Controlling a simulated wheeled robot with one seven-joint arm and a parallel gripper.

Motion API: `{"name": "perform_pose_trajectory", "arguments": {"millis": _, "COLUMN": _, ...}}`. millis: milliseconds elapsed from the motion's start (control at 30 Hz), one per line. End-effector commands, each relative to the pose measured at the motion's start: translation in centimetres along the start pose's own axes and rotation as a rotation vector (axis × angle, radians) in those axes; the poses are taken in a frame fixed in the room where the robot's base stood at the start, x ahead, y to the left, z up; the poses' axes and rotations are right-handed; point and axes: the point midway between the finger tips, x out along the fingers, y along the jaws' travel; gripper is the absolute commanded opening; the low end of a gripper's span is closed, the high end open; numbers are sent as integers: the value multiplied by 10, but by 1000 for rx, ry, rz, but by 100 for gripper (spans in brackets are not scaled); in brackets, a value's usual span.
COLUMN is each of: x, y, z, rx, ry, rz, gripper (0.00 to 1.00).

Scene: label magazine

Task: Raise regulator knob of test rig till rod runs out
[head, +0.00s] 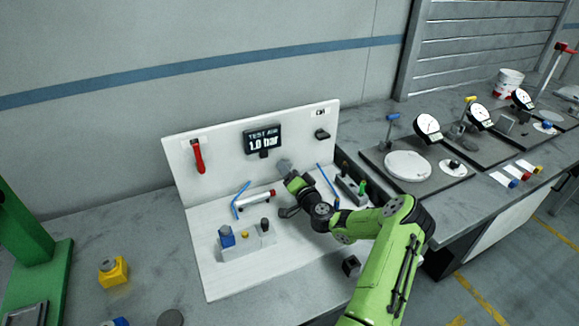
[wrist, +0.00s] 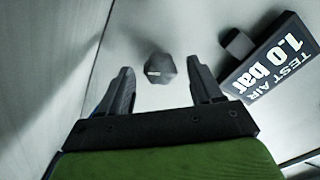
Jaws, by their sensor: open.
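A dark faceted knob (wrist: 160,68), likely the regulator knob, stands out from the white panel in the wrist view. My gripper (wrist: 160,85) is open, with one finger on each side of the knob in the picture; contact cannot be made out. In the head view my gripper (head: 285,168) is close to the upright panel, below and right of the display, and largely hides the knob. The display (head: 263,138) reads TEST AIR 1.0 bar; it also shows in the wrist view (wrist: 272,62). A white cylinder (head: 254,201) with a red end lies on the rig's base; no extended rod is discernible.
A yellow block (head: 113,271) stands left on the bench. Dial gauges (head: 428,127) stand on the right bench.

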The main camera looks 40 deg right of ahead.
Motion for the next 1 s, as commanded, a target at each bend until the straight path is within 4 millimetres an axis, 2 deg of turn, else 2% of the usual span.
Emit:
{"name": "perform_pose_trajectory", "arguments": {"millis": 233, "x": 2, "y": 1, "z": 1, "rx": 0, "ry": 0, "rz": 0, "gripper": 65}}
{"name": "perform_pose_trajectory", "arguments": {"millis": 600, "x": 1, "y": 1, "z": 0, "rx": 0, "ry": 0, "rz": 0, "gripper": 9}}
{"name": "perform_pose_trajectory", "arguments": {"millis": 733, "x": 1, "y": 0, "z": 0, "rx": 44, "ry": 0, "rz": 0, "gripper": 9}}
{"name": "perform_pose_trajectory", "arguments": {"millis": 1000, "x": 1, "y": -1, "z": 0, "rx": 273, "ry": 0, "rz": 0, "gripper": 9}}
